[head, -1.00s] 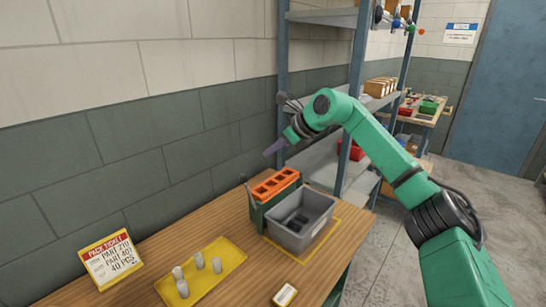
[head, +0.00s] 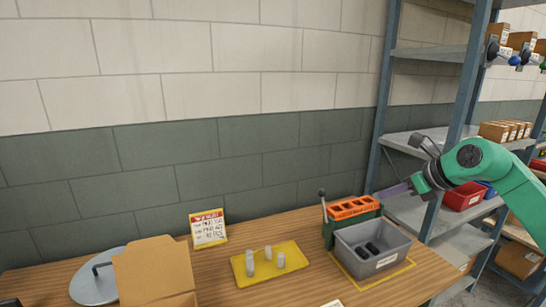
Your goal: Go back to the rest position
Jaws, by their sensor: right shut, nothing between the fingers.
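My right gripper (head: 393,190) is at the right of the head view, at the end of the green arm that comes in from the right edge. It is raised above and to the right of the orange-topped green spring coiler (head: 355,207) and the grey bin (head: 343,250), apart from both. It is shut and holds nothing. The grey bin has dark pieces inside and stands on a yellow-outlined area. Several light grey cylinders (head: 281,261) stand on a yellow mat (head: 292,249). My left gripper is not in view.
An open cardboard box (head: 154,272) and a grey round disc with a handle (head: 92,286) sit at the left of the wooden table. A pack ticket (head: 208,229) stands near the wall. A metal shelf (head: 432,56) with boxes and a red bin (head: 462,196) is close behind my right arm.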

